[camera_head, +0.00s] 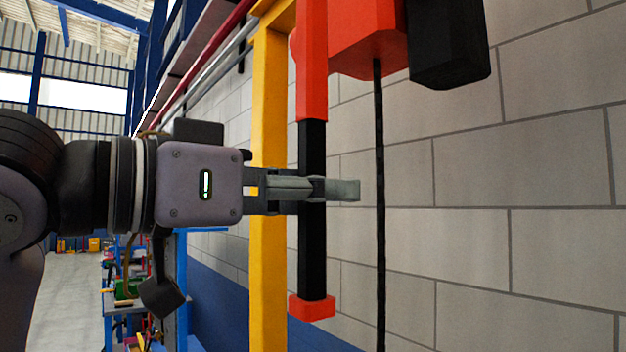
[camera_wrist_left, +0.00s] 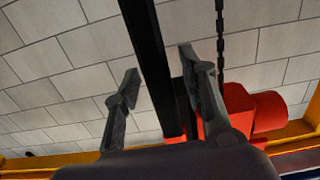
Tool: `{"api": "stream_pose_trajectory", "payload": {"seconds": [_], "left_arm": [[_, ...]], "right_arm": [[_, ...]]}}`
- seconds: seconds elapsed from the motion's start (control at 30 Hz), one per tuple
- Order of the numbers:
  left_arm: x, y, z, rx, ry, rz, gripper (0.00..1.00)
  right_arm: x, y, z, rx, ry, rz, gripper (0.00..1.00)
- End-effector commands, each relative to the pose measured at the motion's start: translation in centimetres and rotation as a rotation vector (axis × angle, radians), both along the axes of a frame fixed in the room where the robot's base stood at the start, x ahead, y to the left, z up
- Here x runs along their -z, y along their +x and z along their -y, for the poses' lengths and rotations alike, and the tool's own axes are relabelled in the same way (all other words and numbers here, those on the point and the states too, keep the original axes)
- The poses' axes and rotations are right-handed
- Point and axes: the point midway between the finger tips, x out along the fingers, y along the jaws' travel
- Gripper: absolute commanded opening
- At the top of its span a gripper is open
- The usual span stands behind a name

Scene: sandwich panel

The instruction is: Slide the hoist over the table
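The hoist (camera_head: 365,40) is a red body with a black box and a dark chain (camera_head: 379,200) hanging down; its red parts also show in the left wrist view (camera_wrist_left: 240,112). Beside it hangs an upright black handle bar (camera_head: 312,255) with a red upper part and red end piece. My left gripper (camera_head: 340,189) reaches across this bar at mid height. In the left wrist view, its fingers (camera_wrist_left: 160,65) are spread, with the black bar (camera_wrist_left: 152,60) between them, nearer the right finger. A gap shows on the left side. My right gripper and the table are not clearly visible.
A yellow post (camera_head: 268,270) stands just behind my left gripper. A grey block wall (camera_head: 480,200) with a blue lower band fills the right. Blue racks and benches (camera_head: 125,300) stand farther back at left, beside open grey floor (camera_head: 70,300).

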Motion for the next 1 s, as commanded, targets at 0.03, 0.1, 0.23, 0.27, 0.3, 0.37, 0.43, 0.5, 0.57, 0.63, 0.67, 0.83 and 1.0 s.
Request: {"api": "stream_pose_trajectory", "payload": {"seconds": [0.03,0.1,0.23,0.27,0.3,0.37,0.43,0.5,0.57,0.63,0.67,0.83,1.0], "left_arm": [[0.01,0.04,0.04,0.000,0.000,0.000,0.38],[0.04,0.05,0.04,0.000,0.000,0.000,0.38],[0.04,0.05,0.02,0.000,-0.001,-0.001,0.37],[0.04,0.05,0.01,0.000,-0.001,-0.001,0.35],[0.04,0.05,0.01,0.000,0.000,-0.001,0.32],[0.04,0.05,0.01,0.000,0.000,-0.001,0.28],[0.03,0.04,0.01,0.000,0.000,-0.001,0.24],[0.03,0.04,0.01,0.000,0.000,-0.001,0.19],[0.03,0.04,0.00,0.000,0.000,-0.001,0.15],[0.03,0.04,0.00,0.000,-0.001,-0.001,0.10],[0.03,0.04,0.00,0.000,0.000,-0.001,0.08],[0.02,0.04,-0.02,0.000,-0.001,-0.001,0.00],[0.02,0.04,-0.02,0.000,-0.001,-0.001,0.00]], "right_arm": [[-0.01,0.04,0.07,0.000,-0.001,0.000,0.38],[0.01,0.04,0.10,0.000,-0.001,0.000,0.38],[0.01,0.06,0.10,0.000,-0.001,0.001,0.38],[0.01,0.08,0.11,0.000,-0.001,0.001,0.38],[0.01,0.08,0.09,0.000,-0.001,0.001,0.38],[0.01,0.11,0.10,0.001,0.000,0.002,0.38],[0.01,0.13,0.09,0.001,-0.001,0.002,0.38],[0.01,0.16,0.09,0.001,-0.001,0.002,0.38],[0.00,0.18,0.08,0.001,-0.001,0.003,0.38],[0.00,0.19,0.08,0.001,-0.001,0.003,0.38],[0.00,0.19,0.08,0.001,-0.001,0.003,0.38],[0.00,0.21,-0.04,0.002,0.001,0.003,0.38],[0.00,0.22,-0.27,0.003,0.003,0.003,0.38]]}}
